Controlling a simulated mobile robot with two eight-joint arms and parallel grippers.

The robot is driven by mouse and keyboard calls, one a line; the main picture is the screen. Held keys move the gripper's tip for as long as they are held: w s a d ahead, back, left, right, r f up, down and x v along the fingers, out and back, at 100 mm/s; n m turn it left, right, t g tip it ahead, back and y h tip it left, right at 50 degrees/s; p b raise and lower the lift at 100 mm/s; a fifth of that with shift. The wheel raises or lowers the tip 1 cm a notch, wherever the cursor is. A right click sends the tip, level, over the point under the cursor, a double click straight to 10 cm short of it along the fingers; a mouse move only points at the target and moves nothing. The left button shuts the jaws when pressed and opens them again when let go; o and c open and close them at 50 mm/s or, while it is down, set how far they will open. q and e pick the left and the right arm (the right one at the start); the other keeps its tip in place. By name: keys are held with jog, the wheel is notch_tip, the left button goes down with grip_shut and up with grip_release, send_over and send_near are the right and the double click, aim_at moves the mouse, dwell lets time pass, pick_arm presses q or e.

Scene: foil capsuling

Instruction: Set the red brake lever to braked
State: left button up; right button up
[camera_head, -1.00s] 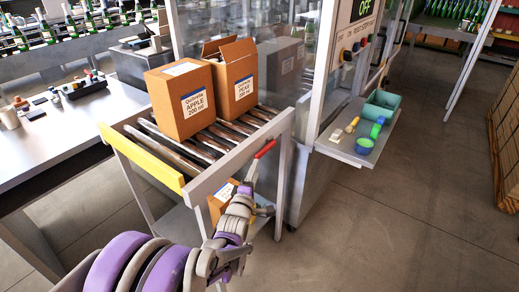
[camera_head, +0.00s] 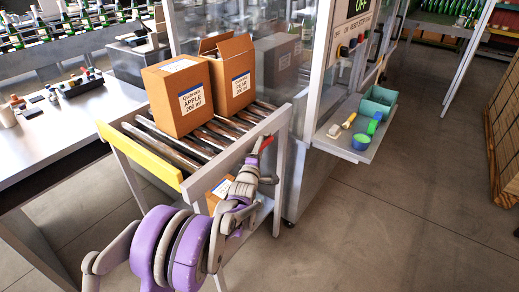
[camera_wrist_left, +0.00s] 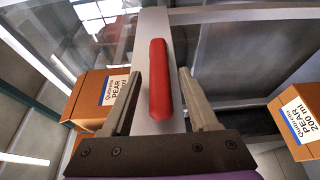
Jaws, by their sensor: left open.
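The red brake lever (camera_head: 267,142) is at the right end of the roller conveyor's side rail (camera_head: 225,160), and only a short piece of its red handle shows in the head view. In the left wrist view the red lever (camera_wrist_left: 160,80) stands lengthwise between my two fingers, with a gap on each side. My left gripper (camera_head: 261,160) is open around the lever and appears not to touch it. The lever's base is hidden behind the gripper. My right gripper is not in view.
Another carton (camera_head: 219,192) sits on the shelf below. A machine with a side tray (camera_head: 342,146) holding small items is to the right. Open floor lies at right.

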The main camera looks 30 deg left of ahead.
pick_arm(q)
jog(key=shift+c, duration=0.2)
grip_shut()
dwell(1.1)
